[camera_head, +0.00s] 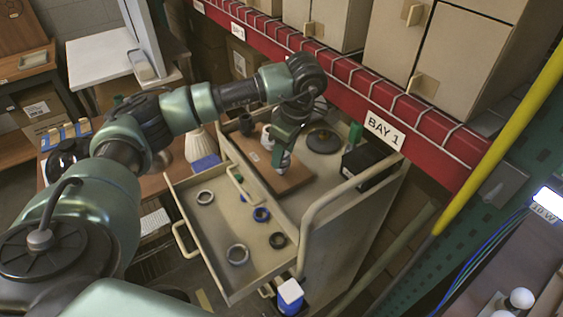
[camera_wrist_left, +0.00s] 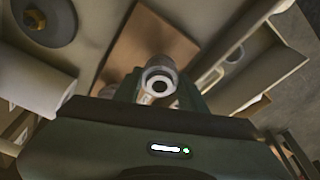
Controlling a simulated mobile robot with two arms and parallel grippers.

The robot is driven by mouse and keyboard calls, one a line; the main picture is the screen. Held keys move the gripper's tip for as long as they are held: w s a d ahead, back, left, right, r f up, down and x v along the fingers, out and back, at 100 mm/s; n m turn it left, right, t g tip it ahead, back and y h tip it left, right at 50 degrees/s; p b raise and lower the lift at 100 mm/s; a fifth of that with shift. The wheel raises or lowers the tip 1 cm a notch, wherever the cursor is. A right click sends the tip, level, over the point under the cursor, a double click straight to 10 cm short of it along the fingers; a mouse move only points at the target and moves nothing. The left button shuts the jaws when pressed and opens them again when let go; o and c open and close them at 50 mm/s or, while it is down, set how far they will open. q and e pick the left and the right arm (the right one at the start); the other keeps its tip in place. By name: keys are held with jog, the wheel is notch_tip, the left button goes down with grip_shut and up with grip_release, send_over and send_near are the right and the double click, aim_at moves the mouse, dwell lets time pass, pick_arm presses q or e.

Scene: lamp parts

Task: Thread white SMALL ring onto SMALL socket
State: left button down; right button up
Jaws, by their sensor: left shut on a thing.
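My left gripper (camera_head: 282,158) reaches down over the brown board (camera_head: 293,180) on the cart top. It is shut on a small whitish ring (camera_wrist_left: 159,81), seen between the fingers in the left wrist view with a dark round centre. In the head view a pale grey-white piece shows at the fingertips, just above or touching the board. I cannot tell whether the ring is around a socket or held apart from one. Another whitish fitting (camera_head: 267,137) stands behind the gripper, partly hidden by it. My right gripper is not in view.
A dark round disc (camera_head: 323,141) and a black box (camera_head: 370,165) stand right of the board. A red shelf beam (camera_head: 345,92) runs behind.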

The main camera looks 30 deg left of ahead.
pick_arm(q)
jog(key=shift+f, duration=0.1)
dwell(0.4)
jog(key=c, duration=1.6)
grip_release()
jog(key=shift+c, duration=0.2)
grip_shut()
jog(key=shift+s+d+f+b, duration=0.1)
jog(key=shift+s+f+b, duration=0.15)
jog(key=shift+b, duration=0.15)
